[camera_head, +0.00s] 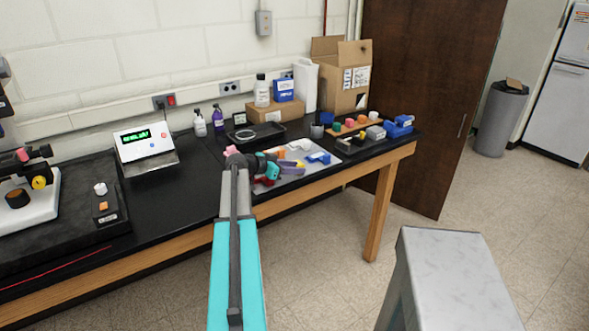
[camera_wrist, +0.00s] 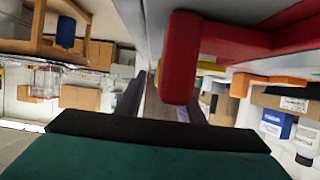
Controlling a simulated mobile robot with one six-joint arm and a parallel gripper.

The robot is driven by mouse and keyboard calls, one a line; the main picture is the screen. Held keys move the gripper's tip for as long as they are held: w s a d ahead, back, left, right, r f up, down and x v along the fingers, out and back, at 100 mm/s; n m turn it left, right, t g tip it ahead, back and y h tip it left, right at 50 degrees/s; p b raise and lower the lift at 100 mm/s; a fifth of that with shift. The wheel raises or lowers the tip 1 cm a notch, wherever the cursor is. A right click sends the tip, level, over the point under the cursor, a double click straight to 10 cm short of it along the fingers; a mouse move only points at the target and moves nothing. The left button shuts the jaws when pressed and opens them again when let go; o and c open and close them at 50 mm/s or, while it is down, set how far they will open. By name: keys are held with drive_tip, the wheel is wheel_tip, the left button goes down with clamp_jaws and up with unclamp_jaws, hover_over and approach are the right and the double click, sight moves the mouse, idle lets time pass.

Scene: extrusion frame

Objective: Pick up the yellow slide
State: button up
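A yellow piece (camera_wrist: 176,68), which looks like the yellow slide, shows in the wrist view just beyond the gap between my fingers. A large red piece (camera_wrist: 183,60) in the foreground hides most of it. In the head view a small yellow bit (camera_head: 301,165) shows by the finger tips, too small to tell its shape. My gripper (camera_head: 290,167) is low over the light grey mat (camera_head: 268,199) on the bench. In the wrist view the dark fingers of my gripper (camera_wrist: 160,92) stand apart with nothing seen held between them.
A blue piece (camera_head: 319,157) lies right of my gripper and a red piece (camera_head: 263,182) lies in front of it. A black tray (camera_head: 257,132) is behind. Coloured parts and a blue item (camera_head: 398,127) stand at the right end of the black bench (camera_head: 185,195).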

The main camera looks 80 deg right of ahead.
clamp_jaws()
drive_tip(key=shift+r, duration=0.1)
drive_tip(key=shift+r+b, duration=0.9)
drive_tip(key=shift+r, duration=0.75)
drive_tip(key=s+a+r+b, duration=0.1)
drive_tip(key=a+b, duration=0.3)
drive_tip(key=a, duration=1.2)
drive_tip(key=shift+s+r, duration=0.25)
drive_tip(key=shift+s, duration=0.25)
drive_tip(key=shift+d, duration=0.1)
